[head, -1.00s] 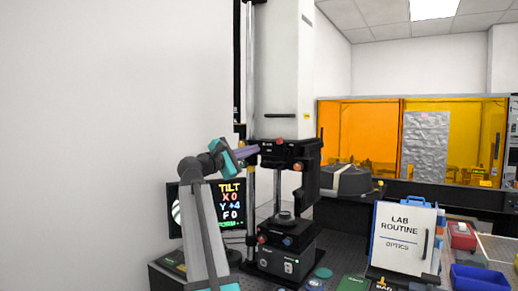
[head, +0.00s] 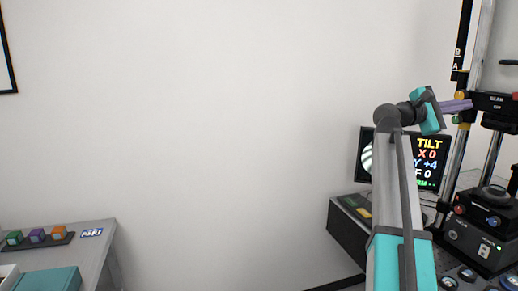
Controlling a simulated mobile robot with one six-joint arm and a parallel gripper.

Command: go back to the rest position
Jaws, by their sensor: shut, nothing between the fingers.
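My gripper (head: 468,105) is at the right of the head view, at the end of my raised arm. Its purple fingers are shut with nothing between them. The interferometer is cut off by the right edge of the view.
A dark box (head: 347,225) stands below the monitor. At the lower left, a grey table (head: 105,250) holds a dark rack (head: 60,240) with coloured blocks and a teal box (head: 48,280). A bare white wall (head: 200,120) fills the middle.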

